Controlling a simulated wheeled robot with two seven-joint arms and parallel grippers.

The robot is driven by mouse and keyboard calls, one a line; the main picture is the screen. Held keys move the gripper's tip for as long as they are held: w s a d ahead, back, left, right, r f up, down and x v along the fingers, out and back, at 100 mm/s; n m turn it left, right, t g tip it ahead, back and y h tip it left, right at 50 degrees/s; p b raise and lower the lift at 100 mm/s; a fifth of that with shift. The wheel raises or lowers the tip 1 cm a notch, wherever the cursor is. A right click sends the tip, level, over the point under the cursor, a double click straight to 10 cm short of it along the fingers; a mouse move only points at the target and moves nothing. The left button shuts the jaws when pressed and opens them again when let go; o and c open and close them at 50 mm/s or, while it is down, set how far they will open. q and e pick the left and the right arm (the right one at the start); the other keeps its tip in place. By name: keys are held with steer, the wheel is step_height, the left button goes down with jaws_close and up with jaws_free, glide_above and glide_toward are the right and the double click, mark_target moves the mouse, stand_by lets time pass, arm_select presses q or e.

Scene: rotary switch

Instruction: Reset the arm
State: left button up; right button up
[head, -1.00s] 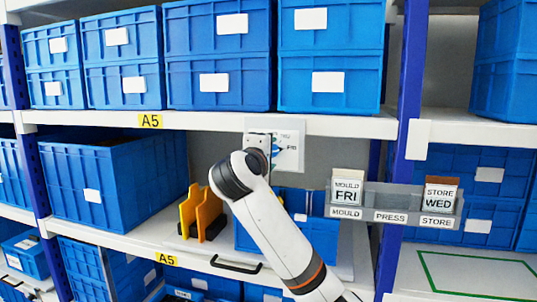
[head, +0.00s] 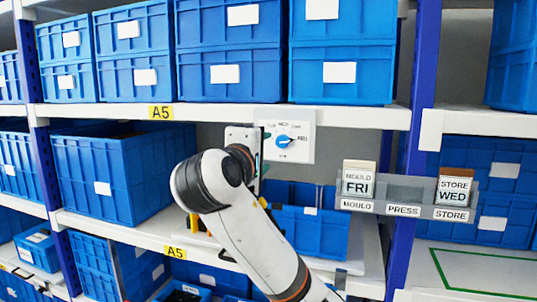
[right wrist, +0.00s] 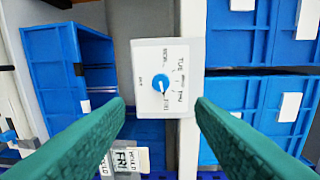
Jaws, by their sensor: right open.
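A white switch panel (head: 297,126) with a round blue knob (head: 284,142) is fixed at the shelf edge. The knob shows a pale pointer mark, and the small labels around it are hard to read. My right gripper is partly hidden behind its own wrist, just left of the panel. In the right wrist view, my right gripper (right wrist: 160,103) has its two green fingers wide apart, with nothing between them. The panel (right wrist: 185,60) and its knob (right wrist: 160,83) show beyond the fingertips, apart from them. My left gripper is not in view.
Blue bins (head: 230,75) fill the upper shelf above the panel. A large blue bin (head: 105,190) stands on the shelf at left. A grey card holder (head: 405,190) with MOULD FRI and STORE WED cards hangs right of the panel, beside a blue post (head: 413,120).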

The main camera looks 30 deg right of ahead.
steer(key=shift+s+a, duration=0.2)
steer(key=shift+s, duration=0.05)
stand_by(0.3)
